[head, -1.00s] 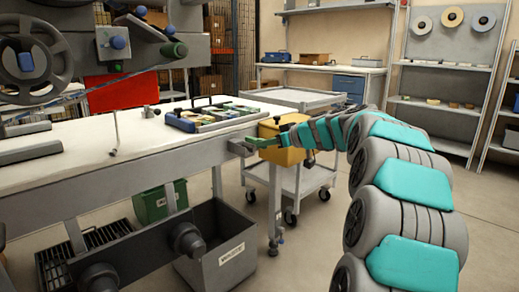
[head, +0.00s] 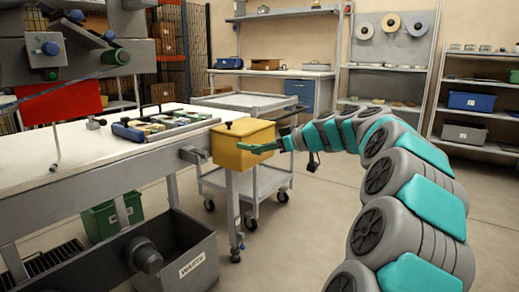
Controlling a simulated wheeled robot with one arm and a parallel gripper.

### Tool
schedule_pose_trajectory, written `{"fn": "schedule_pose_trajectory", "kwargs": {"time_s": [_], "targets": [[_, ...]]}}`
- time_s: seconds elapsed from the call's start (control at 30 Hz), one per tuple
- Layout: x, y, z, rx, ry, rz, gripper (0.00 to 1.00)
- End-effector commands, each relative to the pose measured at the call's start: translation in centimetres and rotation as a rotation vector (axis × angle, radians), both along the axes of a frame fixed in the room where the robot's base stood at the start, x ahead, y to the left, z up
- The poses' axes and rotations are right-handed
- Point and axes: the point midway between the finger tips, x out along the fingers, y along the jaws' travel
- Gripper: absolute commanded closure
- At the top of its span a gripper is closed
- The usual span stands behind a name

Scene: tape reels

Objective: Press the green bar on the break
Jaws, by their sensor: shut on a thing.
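My gripper (head: 282,146) is at the end of my teal and grey arm, right of the white table's end. It is shut on a thin green bar (head: 256,148), which points left and shows in front of a yellow box. The fingertips are small and partly hidden by my arm.
The white table (head: 70,160) carries a tray of small items (head: 165,124). The yellow box (head: 232,155) is at its end, a trolley (head: 268,180) behind. A grey waste bin (head: 190,268) and a green bin (head: 103,222) stand below. Floor at right is clear.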

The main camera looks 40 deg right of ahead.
Motion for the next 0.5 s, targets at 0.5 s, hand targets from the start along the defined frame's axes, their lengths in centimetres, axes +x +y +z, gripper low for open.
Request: {"fn": "schedule_pose_trajectory", "kwargs": {"time_s": [0.5], "targets": [[1.4,1.2,-0.2,0.0,-0.001,0.0,1.0]]}}
